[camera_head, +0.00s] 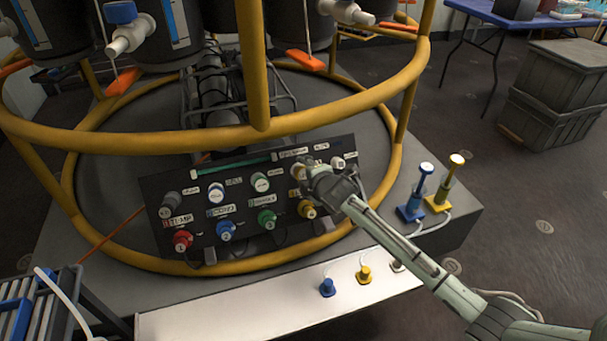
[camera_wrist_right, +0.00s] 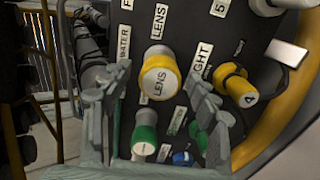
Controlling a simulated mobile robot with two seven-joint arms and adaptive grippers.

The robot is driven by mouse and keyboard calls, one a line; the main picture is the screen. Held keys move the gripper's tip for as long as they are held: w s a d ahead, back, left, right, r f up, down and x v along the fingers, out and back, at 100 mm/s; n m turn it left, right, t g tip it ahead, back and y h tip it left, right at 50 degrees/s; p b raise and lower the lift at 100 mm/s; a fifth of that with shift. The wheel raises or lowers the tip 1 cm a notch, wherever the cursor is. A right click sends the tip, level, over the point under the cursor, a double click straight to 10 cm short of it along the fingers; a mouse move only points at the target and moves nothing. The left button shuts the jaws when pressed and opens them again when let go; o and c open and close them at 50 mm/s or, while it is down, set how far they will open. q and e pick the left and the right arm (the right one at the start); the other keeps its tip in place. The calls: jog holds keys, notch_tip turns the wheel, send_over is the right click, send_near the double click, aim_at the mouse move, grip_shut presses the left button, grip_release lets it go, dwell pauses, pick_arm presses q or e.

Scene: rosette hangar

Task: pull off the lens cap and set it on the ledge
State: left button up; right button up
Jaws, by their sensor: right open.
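The lens cap (camera_wrist_right: 160,74), white-faced with a yellow rim and marked LENS, sits on the dark panel (camera_head: 155,190). In the head view it shows only in part (camera_head: 298,172), beside my right gripper (camera_head: 308,172). In the wrist view the two fingers of my right gripper (camera_wrist_right: 158,88) are open, one on each side of the picture below the cap. I see no finger closed on it; the exact gap is unclear. The white ledge (camera_head: 235,312) runs along the front of the base. My left gripper is out of view.
The ledge carries a blue cap (camera_head: 327,287), a yellow cap (camera_head: 364,273) and a pale one partly behind my right arm; its left part is bare. Other coloured caps crowd the panel. Yellow rails (camera_head: 260,80) surround it. Blue and yellow upright plungers (camera_head: 411,210) stand at right.

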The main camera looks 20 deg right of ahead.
jog(key=shift+p, duration=0.5)
dwell(0.9)
dwell(0.4)
grip_shut()
dwell(0.3)
jog(key=shift+s, duration=0.1)
jog(key=shift+p+v, duration=0.3)
jog(key=shift+v, duration=2.65)
